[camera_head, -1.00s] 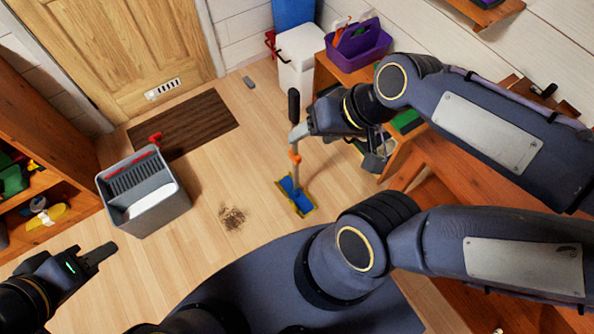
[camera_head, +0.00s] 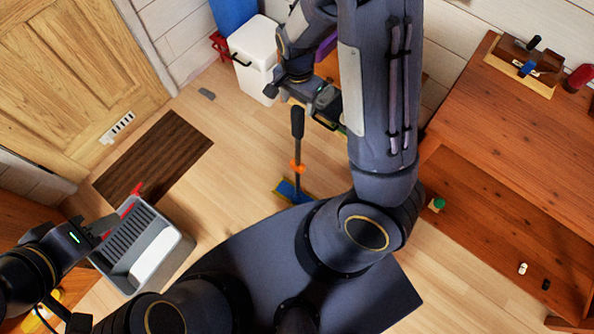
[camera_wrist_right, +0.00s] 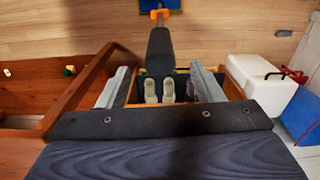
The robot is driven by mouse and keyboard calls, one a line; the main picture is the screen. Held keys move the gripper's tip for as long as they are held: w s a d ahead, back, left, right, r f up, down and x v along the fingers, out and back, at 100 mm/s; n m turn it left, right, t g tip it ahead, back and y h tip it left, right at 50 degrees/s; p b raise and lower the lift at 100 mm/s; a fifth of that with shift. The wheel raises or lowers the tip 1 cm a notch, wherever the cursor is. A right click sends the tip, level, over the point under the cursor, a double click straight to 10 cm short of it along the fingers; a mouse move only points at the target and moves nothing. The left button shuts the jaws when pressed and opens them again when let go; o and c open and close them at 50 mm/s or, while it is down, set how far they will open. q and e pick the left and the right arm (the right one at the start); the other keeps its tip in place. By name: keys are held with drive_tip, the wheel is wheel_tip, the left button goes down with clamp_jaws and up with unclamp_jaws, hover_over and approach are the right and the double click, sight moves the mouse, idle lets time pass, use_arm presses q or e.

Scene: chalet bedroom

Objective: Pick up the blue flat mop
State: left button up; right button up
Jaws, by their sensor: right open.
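The blue flat mop stands on the floor in the head view, its dark handle (camera_head: 297,122) upright, with an orange clip (camera_head: 298,167) and a blue head (camera_head: 291,191) partly hidden by my base. My right gripper (camera_head: 322,108) is open, just right of the handle top in the head view. In the right wrist view the handle (camera_wrist_right: 160,50) lines up between my two open fingers (camera_wrist_right: 163,78); I cannot tell if it is inside the jaws. My left gripper (camera_head: 105,224) is over the grey bucket (camera_head: 168,240), away from the mop; its jaws are unclear.
A white bin (camera_head: 254,56) stands behind the mop, also at right in the wrist view (camera_wrist_right: 262,85). A wooden workbench (camera_head: 500,150) is right of my right arm. A brown mat (camera_head: 155,165) lies before the door. Floor left of the mop is clear.

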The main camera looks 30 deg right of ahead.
sight(297, 108)
wheel_tip(297, 108, down, 6)
drive_tip(key=shift+f, duration=0.1)
clamp_jaws()
idle(0.5)
